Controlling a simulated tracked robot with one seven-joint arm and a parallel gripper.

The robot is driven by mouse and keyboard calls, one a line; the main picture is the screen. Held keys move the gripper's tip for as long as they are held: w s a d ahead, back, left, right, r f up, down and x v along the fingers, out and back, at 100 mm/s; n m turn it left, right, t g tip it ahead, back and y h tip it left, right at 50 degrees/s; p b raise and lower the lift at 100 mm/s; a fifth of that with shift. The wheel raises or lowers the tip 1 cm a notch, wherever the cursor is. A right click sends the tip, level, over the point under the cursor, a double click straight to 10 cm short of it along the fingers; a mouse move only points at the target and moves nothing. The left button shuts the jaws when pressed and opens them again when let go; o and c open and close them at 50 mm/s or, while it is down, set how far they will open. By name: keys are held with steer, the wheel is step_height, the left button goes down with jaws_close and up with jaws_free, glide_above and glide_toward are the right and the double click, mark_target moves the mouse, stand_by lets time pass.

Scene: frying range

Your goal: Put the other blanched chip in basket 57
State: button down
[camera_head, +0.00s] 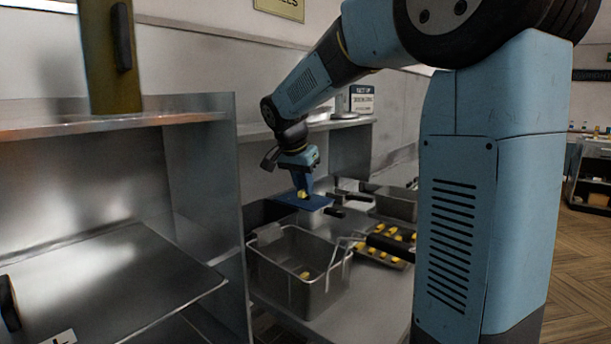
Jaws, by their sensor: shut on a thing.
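My gripper (304,190) is shut on a yellow chip (304,195), seen small at its tip. A metal basket (325,290) stands nearer to the camera, below and in front of my gripper. One yellow chip (304,275) lies inside it. No number is readable on the basket.
A dark tray (378,254) with several yellow chips lies right of the basket. A dark handle (390,247) crosses near it. Another metal container (396,206) stands behind. A steel partition (207,180) rises at the left.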

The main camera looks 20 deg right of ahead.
steer(key=shift+a+f, duration=0.1)
steer(key=shift+f, duration=1.2)
steer(key=shift+s, duration=0.1)
steer(key=c, duration=1)
jaws_free()
steer(key=shift+c, duration=0.2)
steer(key=shift+r, duration=0.1)
steer(key=v, duration=1.3)
steer(key=shift+r, duration=0.2)
steer(key=shift+s+a, duration=0.1)
steer(key=shift+s, duration=0.05)
